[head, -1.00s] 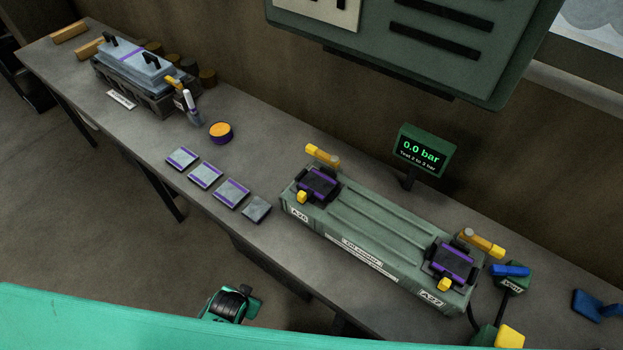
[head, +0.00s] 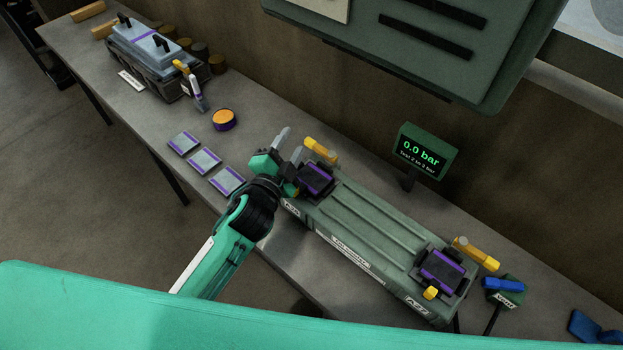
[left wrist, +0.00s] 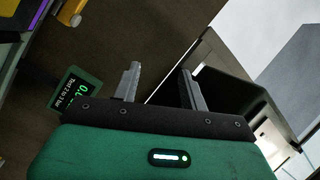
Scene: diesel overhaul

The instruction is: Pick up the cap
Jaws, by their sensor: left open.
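No part is plainly marked as the cap. A round purple piece with an orange top (head: 223,119) stands on the bench, left of my left gripper. Purple-and-black blocks sit on the left end (head: 315,180) and right end (head: 442,270) of the long green cooler. My left gripper (head: 293,139) is raised near the cooler's left end, its fingers apart. The left wrist view shows the same gripper (left wrist: 160,70) with nothing between its fingers. My right gripper does not show.
Purple-striped plates (head: 205,161) lie in a row on the bench. A pressure display (head: 424,152) reads 0.0 bar behind the cooler. Yellow handles (head: 320,150) stand at the cooler. A large green panel (head: 420,40) hangs above. A grey lidded box (head: 150,60) stands far left.

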